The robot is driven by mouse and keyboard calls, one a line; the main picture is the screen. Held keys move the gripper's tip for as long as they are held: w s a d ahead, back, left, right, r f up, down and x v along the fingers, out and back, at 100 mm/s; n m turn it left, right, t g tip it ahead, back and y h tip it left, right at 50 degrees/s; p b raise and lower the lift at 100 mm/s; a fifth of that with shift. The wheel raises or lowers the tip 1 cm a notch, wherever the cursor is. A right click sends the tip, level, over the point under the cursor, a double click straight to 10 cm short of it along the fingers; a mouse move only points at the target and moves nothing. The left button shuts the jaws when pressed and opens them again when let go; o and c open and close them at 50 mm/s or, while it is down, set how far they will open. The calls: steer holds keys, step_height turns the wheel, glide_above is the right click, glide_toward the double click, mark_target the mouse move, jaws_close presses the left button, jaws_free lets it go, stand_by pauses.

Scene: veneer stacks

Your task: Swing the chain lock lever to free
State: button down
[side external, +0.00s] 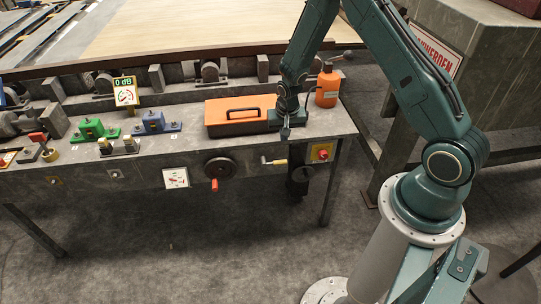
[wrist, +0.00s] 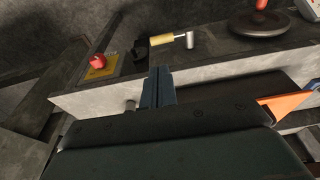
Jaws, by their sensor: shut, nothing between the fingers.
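A short lever with a yellow grip (side external: 277,162) sits on the bench's front face, lying about level; no readable label names it as the chain lock lever. It also shows in the wrist view, with its yellow grip (wrist: 160,40) beside a metal end (wrist: 189,41). My gripper (side external: 286,133) points down near the bench's front edge, above and apart from the lever. In the wrist view the fingers (wrist: 160,73) are together and hold nothing.
An orange toolbox (side external: 232,127) and an orange bottle (side external: 327,90) flank my gripper on the bench. A red button on a yellow plate (side external: 321,153) is right of the lever, a dark handwheel (side external: 221,168) left. Green (side external: 91,131) and blue (side external: 154,123) fixtures stand farther left.

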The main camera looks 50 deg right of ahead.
mark_target(285, 162)
steer(key=shift+w+d+f, duration=0.3)
steer(key=shift+f, duration=1.75)
steer(key=shift+w+d+f, duration=0.25)
steer(key=shift+f, duration=1.85)
steer(key=shift+w+d+f, duration=0.3)
steer(key=shift+f, duration=1.75)
steer(key=shift+f, duration=0.1)
steer(key=shift+s+d+f+t+y, duration=0.2)
steer(key=shift+f+t+y, duration=0.15)
steer(key=shift+t+y, duration=0.1)
steer(key=shift+s+d+f+t+y, duration=0.15)
steer(key=shift+f+t+y, duration=0.2)
steer(key=shift+y, duration=0.1)
steer(key=shift+s+d+f+m+t+y, duration=0.15)
steer(key=shift+f+m+t+y, duration=0.15)
steer(key=shift+f+t+y, duration=0.45)
step_height(285, 162, down, 8)
steer(key=w+a+t+y, duration=0.2)
steer(key=t+y, duration=0.1)
steer(key=shift+w+a+r, duration=0.25)
steer(key=shift+w+a, duration=0.1)
steer(key=shift+t, duration=0.25)
